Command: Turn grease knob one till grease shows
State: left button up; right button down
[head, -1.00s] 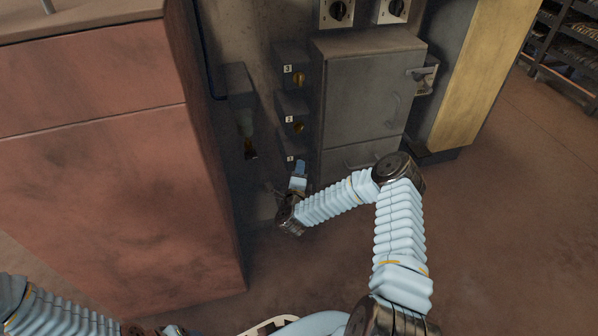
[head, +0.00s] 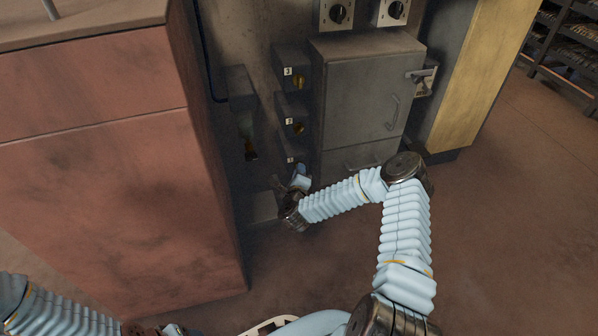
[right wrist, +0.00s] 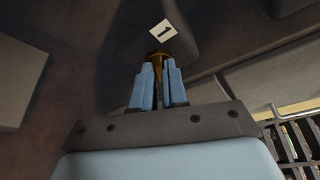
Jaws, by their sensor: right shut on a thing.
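Grease knob one is a brass-coloured knob (right wrist: 158,57) under a white label with a 1 (right wrist: 164,29) in the right wrist view. My right gripper (right wrist: 159,72) is shut on it, one blue finger on each side. In the head view my right gripper (head: 300,181) is at the lowest of the stacked boxes, whose label (head: 290,160) shows; the knob is hidden there. I cannot make out any grease at knob one. My left gripper is out of view; only part of my left arm shows.
A grey cabinet (head: 362,105) with a handle stands right of the knobs. A wall-mounted unit with a brush-like end (head: 249,148) is to their left. A large reddish cabinet (head: 90,190) fills the left. Open floor (head: 500,240) lies at the right.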

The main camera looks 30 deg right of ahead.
jog(key=shift+d+r+m+y, duration=0.15)
jog(key=shift+m+y, duration=0.7)
jog(key=shift+m, duration=0.5)
jog(key=shift+d+r+m+y, duration=0.1)
jog(key=shift+d+m+y, duration=0.1)
jog(key=shift+m+y, duration=0.85)
jog(key=shift+d+r+m+y, duration=0.15)
jog(key=shift+m+y, duration=0.45)
jog(key=shift+m, duration=1)
jog(key=shift+w, duration=0.1)
jog(key=c, duration=1.2)
grip_release()
jog(key=shift+o, duration=0.2)
jog(key=p+v, duration=0.3)
jog(key=v, duration=1.1)
